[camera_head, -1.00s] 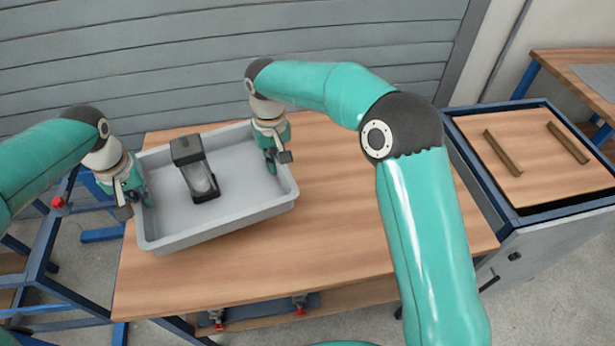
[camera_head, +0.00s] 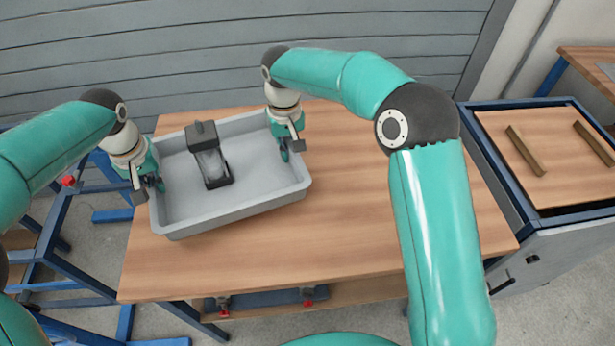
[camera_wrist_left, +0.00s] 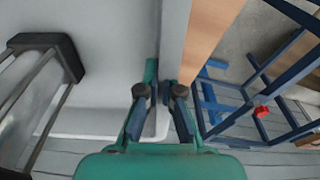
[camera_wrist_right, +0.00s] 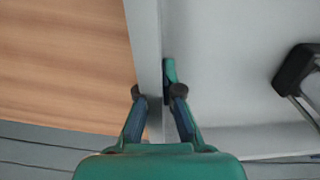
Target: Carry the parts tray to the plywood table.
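The grey parts tray (camera_head: 240,215) stands on a wood-topped table (camera_head: 400,240), towards its left end. A dark-framed, clear-sided item (camera_head: 212,165) stands in the tray. My left gripper (camera_head: 152,185) is at the tray's left wall, its fingers on either side of that wall and close to it in the left wrist view (camera_wrist_left: 160,92). My right gripper (camera_head: 289,150) is at the right wall, its fingers likewise astride it in the right wrist view (camera_wrist_right: 157,95). Both look shut on the tray walls. Which surface is the plywood table is not clear.
A blue-edged grey cabinet (camera_head: 560,235) with a wooden top and two wooden strips stands to the right. Another wooden table (camera_head: 590,72) is at the far right. Blue frames (camera_head: 65,265) stand at left. A grey slatted wall is behind. The table's right half is clear.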

